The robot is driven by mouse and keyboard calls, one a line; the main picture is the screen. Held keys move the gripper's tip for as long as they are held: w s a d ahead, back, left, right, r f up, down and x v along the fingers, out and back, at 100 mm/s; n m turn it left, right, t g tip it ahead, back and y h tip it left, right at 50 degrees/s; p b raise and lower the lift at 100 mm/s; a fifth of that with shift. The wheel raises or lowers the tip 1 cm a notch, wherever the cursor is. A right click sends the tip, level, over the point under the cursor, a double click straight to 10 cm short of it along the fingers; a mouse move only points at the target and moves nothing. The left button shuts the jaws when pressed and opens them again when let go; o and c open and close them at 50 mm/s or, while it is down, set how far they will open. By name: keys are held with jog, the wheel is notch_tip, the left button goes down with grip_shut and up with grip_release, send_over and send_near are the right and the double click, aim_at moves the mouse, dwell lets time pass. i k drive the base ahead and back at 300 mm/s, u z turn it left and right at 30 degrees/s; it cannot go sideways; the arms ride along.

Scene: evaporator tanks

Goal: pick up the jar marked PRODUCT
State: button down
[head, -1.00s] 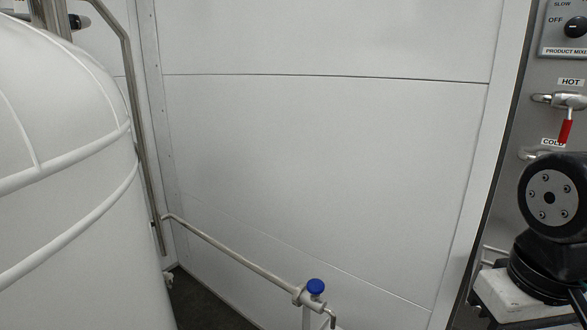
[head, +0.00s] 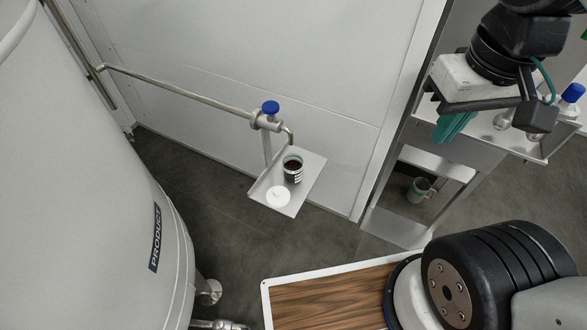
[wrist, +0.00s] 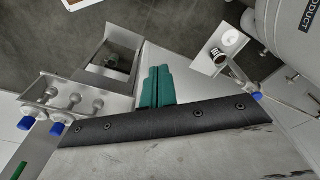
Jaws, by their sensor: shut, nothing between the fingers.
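A small open jar (head: 293,173) with dark contents and a black-and-white label stands upright on a small metal tray (head: 308,190) below a tap with a blue knob. I cannot read the label. A white lid (head: 278,196) lies on the tray beside the jar. In the wrist view the jar (wrist: 215,55) and lid (wrist: 230,38) are small, at the upper right. My gripper (head: 450,130) has teal fingers, shut and empty. It is well to the right of the jar in the head view, and shows in the wrist view (wrist: 156,88).
A large white tank (head: 90,180) marked PRODUCT stands at the left. A pipe (head: 185,93) runs along the wall to the blue-knobbed tap (head: 268,115). A metal stand at the right holds a mug (head: 419,190) on its lower shelf. Bare floor lies in front of the tray.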

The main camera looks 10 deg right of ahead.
aim_at(292, 163)
jog(key=z, duration=0.8)
jog(key=k, duration=1.25)
jog(key=u, duration=1.2)
jog(key=i, duration=0.5)
jog(key=u, duration=0.05)
